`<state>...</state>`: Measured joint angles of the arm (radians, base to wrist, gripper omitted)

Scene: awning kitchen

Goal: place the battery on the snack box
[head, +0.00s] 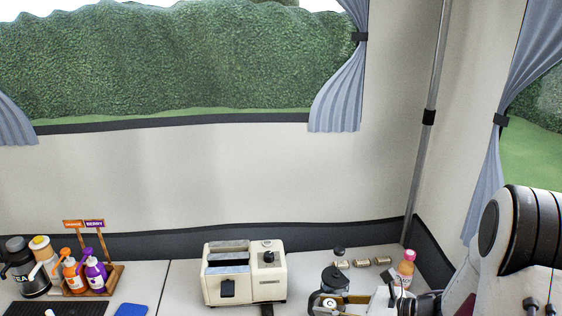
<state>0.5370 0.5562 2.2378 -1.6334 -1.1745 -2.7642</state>
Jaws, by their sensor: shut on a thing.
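My gripper (338,301) is at the bottom edge of the head view, low over the right part of the counter. Its dark fingers and pale body are partly cut off by the frame. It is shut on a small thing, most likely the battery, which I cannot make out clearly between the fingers. Several small pale-gold cylinders with darker ends (361,264) lie on the counter just behind the gripper; I cannot tell what they are. I cannot pick out a snack box in this view.
A cream toaster (229,290) stands left of my gripper. A pink-capped bottle (405,268) stands close on its right, near the corner. A wooden rack (112,278) with orange and purple bottles, a tea jar (32,280) and a blue pad (131,310) are far left.

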